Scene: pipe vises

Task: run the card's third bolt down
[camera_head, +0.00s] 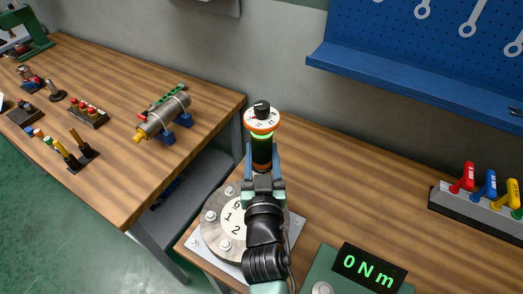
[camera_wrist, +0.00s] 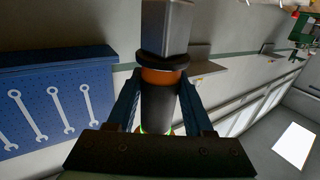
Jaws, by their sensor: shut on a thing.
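My gripper (camera_head: 262,152) is shut on a black power driver (camera_head: 262,138) with an orange-rimmed white dial, a black knob on top and a glowing green ring. In the wrist view, my gripper (camera_wrist: 158,92) has a finger on each side of the driver's body (camera_wrist: 158,106), and a grey square end (camera_wrist: 166,28) sticks out beyond an orange band. The round metal flange (camera_head: 207,235) lies below, partly hidden by my arm. Bolt heads (camera_head: 211,216) show around its rim. A white number card (camera_head: 237,216) at its centre shows 1 and 2; other figures are unclear or hidden.
A display (camera_head: 369,266) reads 0 N m at the front right. A rack (camera_head: 480,213) of coloured-handled tools stands at right. A blue pegboard (camera_head: 420,50) with wrenches hangs behind. The left bench (camera_head: 130,85) holds a clamped pipe (camera_head: 166,115) and small tools. Bench behind the driver is clear.

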